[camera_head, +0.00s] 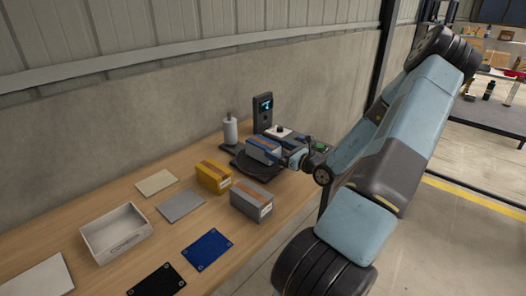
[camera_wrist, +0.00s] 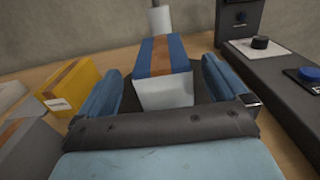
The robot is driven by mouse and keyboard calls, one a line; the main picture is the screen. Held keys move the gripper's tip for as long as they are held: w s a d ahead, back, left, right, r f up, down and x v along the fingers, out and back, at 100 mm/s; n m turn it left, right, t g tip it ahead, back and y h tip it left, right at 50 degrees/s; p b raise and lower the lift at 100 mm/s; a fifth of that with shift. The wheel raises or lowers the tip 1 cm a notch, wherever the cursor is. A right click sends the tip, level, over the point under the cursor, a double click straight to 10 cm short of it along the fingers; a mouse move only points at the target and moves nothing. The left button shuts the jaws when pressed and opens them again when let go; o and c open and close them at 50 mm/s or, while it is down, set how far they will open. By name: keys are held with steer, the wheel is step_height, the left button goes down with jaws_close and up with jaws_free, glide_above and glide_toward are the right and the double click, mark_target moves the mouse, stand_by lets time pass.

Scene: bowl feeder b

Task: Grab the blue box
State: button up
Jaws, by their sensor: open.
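The blue box (camera_head: 263,148) has a brown stripe along its top and a pale end face. It sits on a dark round plate (camera_head: 258,170) near the back of the wooden table. In the wrist view the blue box (camera_wrist: 162,72) lies between the two blue fingers of my gripper (camera_wrist: 162,85). The fingers are spread, with a gap to the box on each side. In the head view my gripper (camera_head: 292,160) is at the box's right end, partly hidden by my arm.
A yellow box (camera_head: 213,178) and a grey box (camera_head: 251,202) stand left and in front. A white bottle (camera_head: 230,130) stands behind the blue box. A dark control panel (camera_wrist: 275,65) is close on the right. A white tray (camera_head: 116,235) and flat mats lie further left.

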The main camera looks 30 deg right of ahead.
mark_target(266, 143)
steer(key=shift+x, duration=3.75)
steer(key=c, duration=1.4)
